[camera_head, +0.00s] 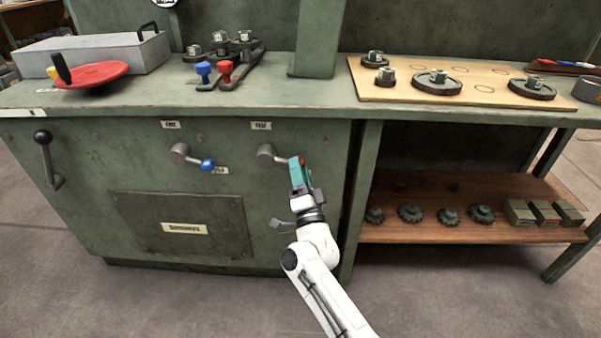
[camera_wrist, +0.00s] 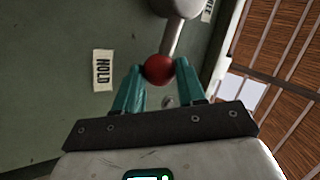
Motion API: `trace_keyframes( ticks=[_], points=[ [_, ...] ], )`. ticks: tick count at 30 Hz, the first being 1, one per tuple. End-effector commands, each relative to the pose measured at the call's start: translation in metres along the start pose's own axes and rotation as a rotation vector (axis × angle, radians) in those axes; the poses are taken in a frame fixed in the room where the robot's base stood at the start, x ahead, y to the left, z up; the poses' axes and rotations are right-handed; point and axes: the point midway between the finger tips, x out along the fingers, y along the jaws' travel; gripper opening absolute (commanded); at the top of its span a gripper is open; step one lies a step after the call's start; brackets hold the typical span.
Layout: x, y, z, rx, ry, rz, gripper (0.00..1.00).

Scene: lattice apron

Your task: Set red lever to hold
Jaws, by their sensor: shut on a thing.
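The red lever has a round grey hub on the green cabinet front, and its arm (camera_head: 279,157) points right and slightly down in the head view. Its red ball knob (camera_wrist: 159,69) sits between the teal fingertips in the wrist view. My gripper (camera_head: 299,163) is shut on this knob and hides most of it in the head view. A HOLD label (camera_wrist: 103,70) is on the panel left of the knob in the wrist view. A label (camera_head: 261,126) is above the hub in the head view, too small to read surely.
A blue-knobbed lever (camera_head: 207,164) is to the left on the same panel. A black-knobbed lever (camera_head: 43,138) is at the far left. A wooden shelf (camera_head: 400,226) with gears and boxes is right of the cabinet. Bare floor lies in front.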

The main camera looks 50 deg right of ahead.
Motion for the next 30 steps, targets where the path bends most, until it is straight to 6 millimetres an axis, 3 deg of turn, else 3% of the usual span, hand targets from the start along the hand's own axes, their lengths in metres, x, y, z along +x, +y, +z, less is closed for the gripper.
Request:
trace_keyframes(
  ticks=[12,28,29,30],
  points=[
    [-0.0078,0.0128,0.0114,0.149,0.100,0.001,0.00],
    [-0.0079,0.0134,0.0125,0.169,0.112,0.002,0.00],
    [-0.0080,0.0134,0.0125,0.169,0.111,0.002,0.42],
    [-0.0080,0.0134,0.0125,0.169,0.111,0.002,0.45]
  ],
)
